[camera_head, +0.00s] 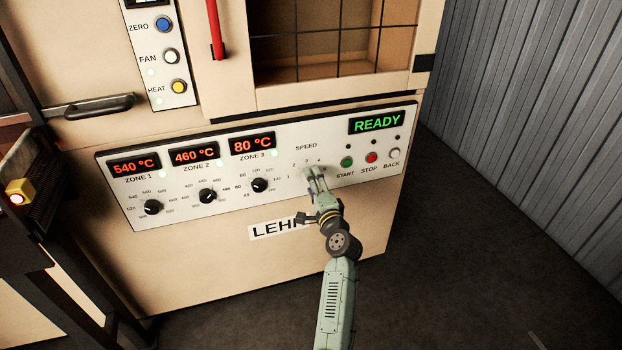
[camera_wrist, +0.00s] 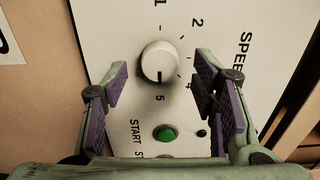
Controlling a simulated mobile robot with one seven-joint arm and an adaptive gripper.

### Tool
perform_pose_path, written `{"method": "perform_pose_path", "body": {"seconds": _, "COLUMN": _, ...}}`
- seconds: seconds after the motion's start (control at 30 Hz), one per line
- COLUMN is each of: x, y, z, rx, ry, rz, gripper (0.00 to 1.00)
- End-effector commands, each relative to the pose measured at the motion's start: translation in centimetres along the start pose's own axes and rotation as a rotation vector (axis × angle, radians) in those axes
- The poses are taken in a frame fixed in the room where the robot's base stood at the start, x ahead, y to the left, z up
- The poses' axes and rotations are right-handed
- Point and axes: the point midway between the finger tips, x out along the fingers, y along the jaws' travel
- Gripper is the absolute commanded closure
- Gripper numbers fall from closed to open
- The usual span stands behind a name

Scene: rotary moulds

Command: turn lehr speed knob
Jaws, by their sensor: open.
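The lehr speed knob (camera_wrist: 160,61) is white and round, on the white panel in the wrist view. Its black pointer mark faces down in that picture, toward the 5 on its scale. My gripper (camera_wrist: 160,85) is open, with one purple-padded finger on each side of the knob and gaps between pads and knob. I cannot tell how far the fingertips stand from the panel. In the head view my gripper (camera_head: 313,176) is at the panel under the SPEED label and largely hides the knob.
A green START button (camera_wrist: 166,133) sits close to the knob, with the red STOP button (camera_head: 371,157) and white BACK button (camera_head: 394,153) beyond. Black zone knobs, the nearest ZONE 3 (camera_head: 260,185), are to the left. The display (camera_head: 377,123) reads READY.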

Motion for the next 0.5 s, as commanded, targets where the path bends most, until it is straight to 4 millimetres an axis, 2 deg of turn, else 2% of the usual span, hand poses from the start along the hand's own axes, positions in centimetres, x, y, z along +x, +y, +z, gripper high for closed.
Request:
{"method": "perform_pose_path", "body": {"seconds": 0.2, "x": 1.8, "y": 0.0, "z": 0.0, "rx": -0.002, "ry": 0.000, "rz": 0.000, "gripper": 0.47}}
{"method": "perform_pose_path", "body": {"seconds": 0.5, "x": 1.9, "y": 0.0, "z": 0.1, "rx": -0.002, "ry": 0.000, "rz": 0.000, "gripper": 0.48}}
